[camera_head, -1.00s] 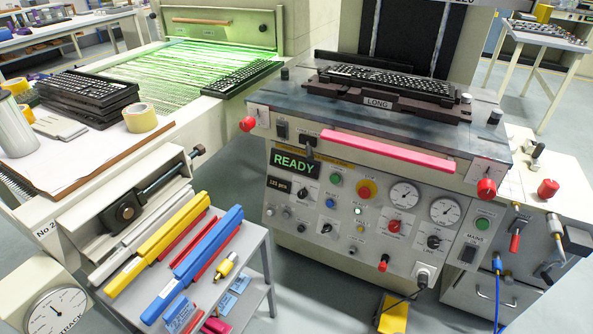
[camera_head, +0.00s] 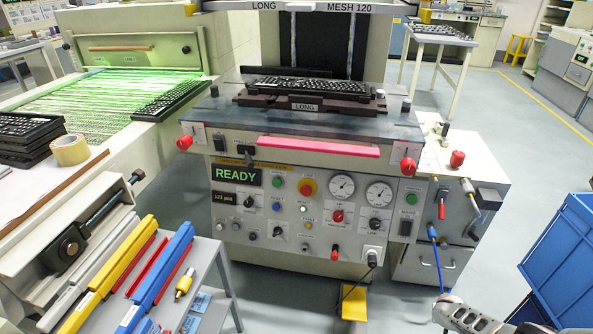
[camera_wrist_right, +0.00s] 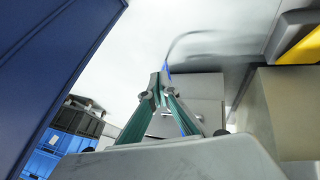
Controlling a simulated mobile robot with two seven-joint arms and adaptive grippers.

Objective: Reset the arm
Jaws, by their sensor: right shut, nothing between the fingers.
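My right gripper (camera_wrist_right: 160,80) shows in the right wrist view with its two green-edged fingers brought together at the tips. It is shut and holds nothing. A part of my right arm (camera_head: 468,314) shows at the lower right of the head view, in front of the machine's right side cabinet; the gripper itself is out of that view. My left gripper is not in view. The printing machine (camera_head: 300,254) stands in the middle with its display reading READY. A keyboard (camera_head: 310,86) lies on its fixture marked LONG (camera_head: 306,106).
A yellow pedal (camera_head: 354,303) is on the floor. A rack with coloured bars (camera_head: 160,280) stands at left.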

